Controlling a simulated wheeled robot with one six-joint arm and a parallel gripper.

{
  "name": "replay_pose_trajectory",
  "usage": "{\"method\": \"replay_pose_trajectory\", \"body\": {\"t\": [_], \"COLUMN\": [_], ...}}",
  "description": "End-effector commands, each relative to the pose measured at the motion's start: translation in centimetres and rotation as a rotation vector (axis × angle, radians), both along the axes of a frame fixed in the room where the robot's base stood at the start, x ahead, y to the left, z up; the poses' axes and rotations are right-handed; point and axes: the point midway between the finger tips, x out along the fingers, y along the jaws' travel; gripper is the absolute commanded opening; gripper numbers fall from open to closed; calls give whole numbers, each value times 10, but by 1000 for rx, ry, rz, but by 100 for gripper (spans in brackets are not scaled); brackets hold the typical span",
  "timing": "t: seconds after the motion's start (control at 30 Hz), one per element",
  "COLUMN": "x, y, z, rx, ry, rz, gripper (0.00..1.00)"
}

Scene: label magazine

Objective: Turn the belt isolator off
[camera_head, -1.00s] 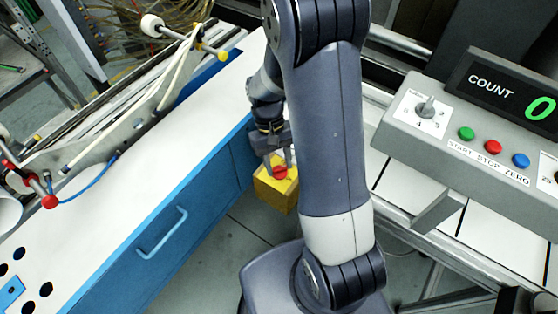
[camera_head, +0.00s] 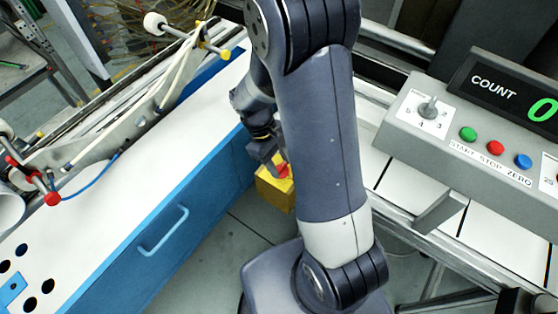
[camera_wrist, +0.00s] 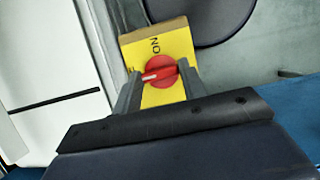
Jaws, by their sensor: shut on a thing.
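The belt isolator is a yellow box (camera_head: 273,194) with a red rotary knob (camera_head: 283,172), low beside the blue cabinet in the head view. In the wrist view the yellow face (camera_wrist: 176,42) carries the word ON, turned sideways, and part of another word at the left, partly hidden by a finger. The red knob (camera_wrist: 163,70) has a white mark pointing left, towards that partly hidden word. My gripper (camera_wrist: 160,82) is shut on the knob, one finger on each side. In the head view my gripper (camera_head: 272,160) is partly hidden by my arm.
A blue cabinet (camera_head: 190,210) with a white top stands left of the isolator. A grey control panel (camera_head: 455,125) with a selector, coloured buttons and a COUNT display is at the right. Grey floor (camera_head: 240,235) is open between them.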

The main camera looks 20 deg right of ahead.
Motion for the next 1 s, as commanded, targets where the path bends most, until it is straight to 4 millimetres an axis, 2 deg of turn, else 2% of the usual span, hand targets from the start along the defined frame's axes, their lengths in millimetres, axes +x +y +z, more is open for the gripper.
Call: {"method": "replay_pose_trajectory", "body": {"t": [0.37,0.4,0.63,0.87,1.0], "x": [1,1,1,0,4], "y": [0,0,0,0,2], "z": [0,0,0,0,8], "rx": [1,1,1,0,0], "ry": [-3,-3,-2,-1,-5], "rz": [7,7,5,4,4], "gripper": [17,42,60,62,62]}}
